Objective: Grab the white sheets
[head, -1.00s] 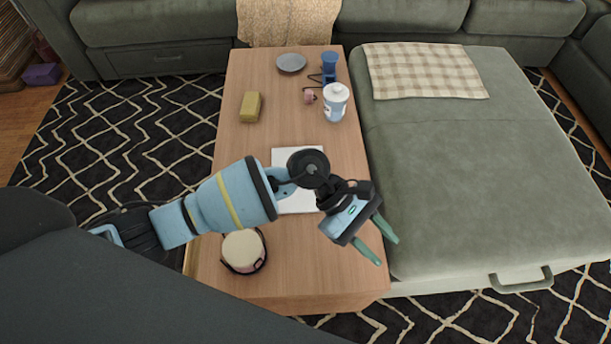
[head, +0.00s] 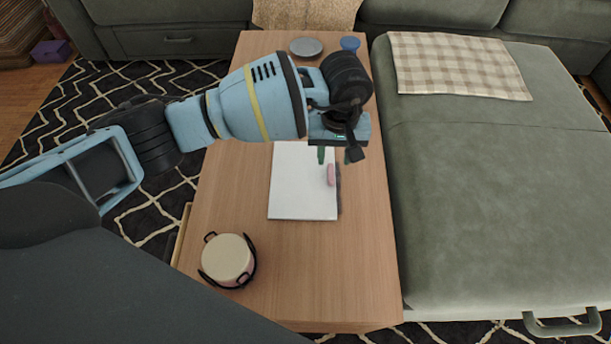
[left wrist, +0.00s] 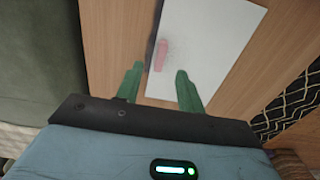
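The white sheets (head: 300,190) lie flat as a stack on the wooden coffee table (head: 330,270). They also show in the left wrist view (left wrist: 215,45). A small pink object (head: 331,174) lies on them near their right edge; it also shows in the left wrist view (left wrist: 160,55). My left gripper (head: 336,156) is open and empty, at the far right corner of the sheets. In the left wrist view its green fingers (left wrist: 159,70) stand apart, pointing toward the sheets and the pink object. My right gripper is out of view.
A pot with a cream lid (head: 228,260) stands at the near left of the table. A grey plate (head: 306,47) and a blue item (head: 350,43) are at the far end. The green sofa section (head: 490,200) borders the table's right side. The near right tabletop is clear.

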